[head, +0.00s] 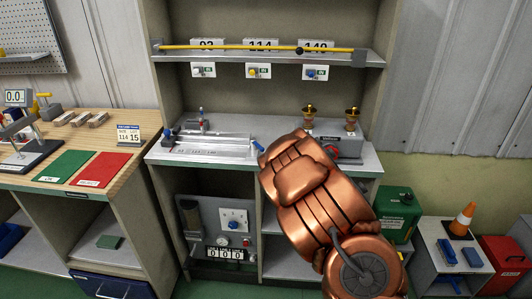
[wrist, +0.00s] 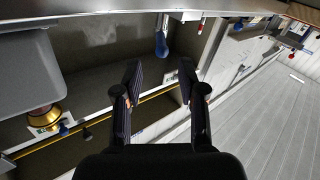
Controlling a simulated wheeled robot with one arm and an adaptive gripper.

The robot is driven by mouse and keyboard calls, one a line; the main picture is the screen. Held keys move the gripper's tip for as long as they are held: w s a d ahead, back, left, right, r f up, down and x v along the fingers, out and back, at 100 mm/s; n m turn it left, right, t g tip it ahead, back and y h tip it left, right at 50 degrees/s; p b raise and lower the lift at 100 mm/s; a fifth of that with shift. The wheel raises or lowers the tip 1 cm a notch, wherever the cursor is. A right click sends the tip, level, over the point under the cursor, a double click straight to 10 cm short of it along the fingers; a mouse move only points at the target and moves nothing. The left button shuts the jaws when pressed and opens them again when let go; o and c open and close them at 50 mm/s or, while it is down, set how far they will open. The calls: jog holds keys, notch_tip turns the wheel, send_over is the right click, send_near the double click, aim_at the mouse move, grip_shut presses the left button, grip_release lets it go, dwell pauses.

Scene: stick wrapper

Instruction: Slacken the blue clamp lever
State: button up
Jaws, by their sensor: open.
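The blue clamp lever (wrist: 161,44) shows in the wrist view as a rounded blue handle at top centre. It also shows in the head view (head: 260,146) at the right end of the flat metal fixture (head: 215,145) on the counter, close to my arm. My gripper (wrist: 160,72) is open and empty. Its two dark fingers stand apart, and the lever appears between and beyond their tips in the wrist view. I see no contact between them. In the head view my copper-coloured arm hides the gripper.
A grey box with two brass cups (head: 308,114) stands right of the fixture. A shelf with a yellow rod (head: 230,46) runs above the counter. Another blue handle (head: 168,139) sits at the fixture's left. A wooden table (head: 115,125) stands at left.

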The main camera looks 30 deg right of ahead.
jog(key=shift+s+d, duration=0.2)
jog(key=shift+s, duration=1.15)
jog(key=shift+c, duration=0.3)
